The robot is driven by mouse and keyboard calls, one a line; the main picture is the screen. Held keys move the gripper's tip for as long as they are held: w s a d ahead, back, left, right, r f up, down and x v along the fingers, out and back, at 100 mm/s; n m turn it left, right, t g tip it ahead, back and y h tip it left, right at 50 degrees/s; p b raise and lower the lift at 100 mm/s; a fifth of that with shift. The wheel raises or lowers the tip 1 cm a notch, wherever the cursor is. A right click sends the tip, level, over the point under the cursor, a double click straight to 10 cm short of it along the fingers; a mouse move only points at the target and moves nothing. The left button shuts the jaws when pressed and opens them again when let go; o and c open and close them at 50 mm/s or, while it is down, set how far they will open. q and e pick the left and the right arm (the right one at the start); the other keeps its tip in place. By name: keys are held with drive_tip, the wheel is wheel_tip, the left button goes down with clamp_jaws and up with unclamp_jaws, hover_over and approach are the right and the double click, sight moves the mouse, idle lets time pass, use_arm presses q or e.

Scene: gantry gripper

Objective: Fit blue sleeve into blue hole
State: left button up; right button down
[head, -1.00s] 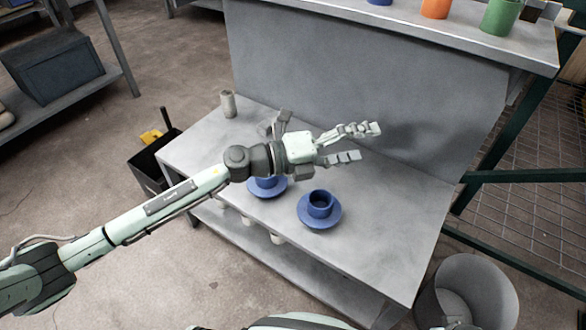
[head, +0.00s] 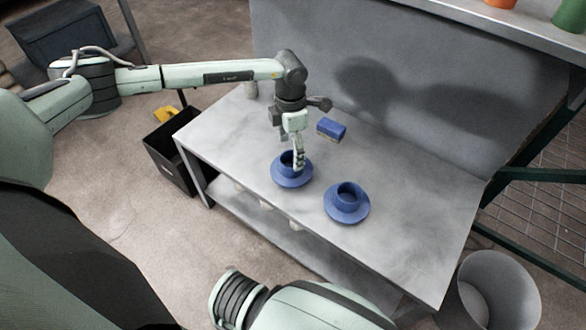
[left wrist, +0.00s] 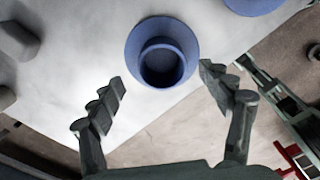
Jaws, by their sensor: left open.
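Two blue flanged cup-like pieces with round openings stand upright on the grey table. The left one (head: 284,177) is under my left gripper (head: 298,160); the right one (head: 350,205) stands apart from it. I cannot tell which is the sleeve and which holds the hole. My left gripper points down and is open. In the left wrist view its fingertips (left wrist: 162,84) are on either side of a blue piece (left wrist: 161,32), which looks ungripped. A second blue flange (left wrist: 252,5) is cut off at the top edge. My right gripper is out of view.
The grey table (head: 410,210) has clear room at the right. A raised shelf carries orange (head: 499,3) and green (head: 572,15) pieces. A grey bin (head: 490,292) stands front right.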

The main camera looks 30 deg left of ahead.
sight(291, 160)
use_arm(q)
wheel_tip(291, 160, down, 4)
drive_tip(key=shift+s+f, duration=0.15)
drive_tip(key=shift+f, duration=0.1)
drive_tip(key=c, duration=1.4)
drive_tip(key=shift+r, duration=0.1)
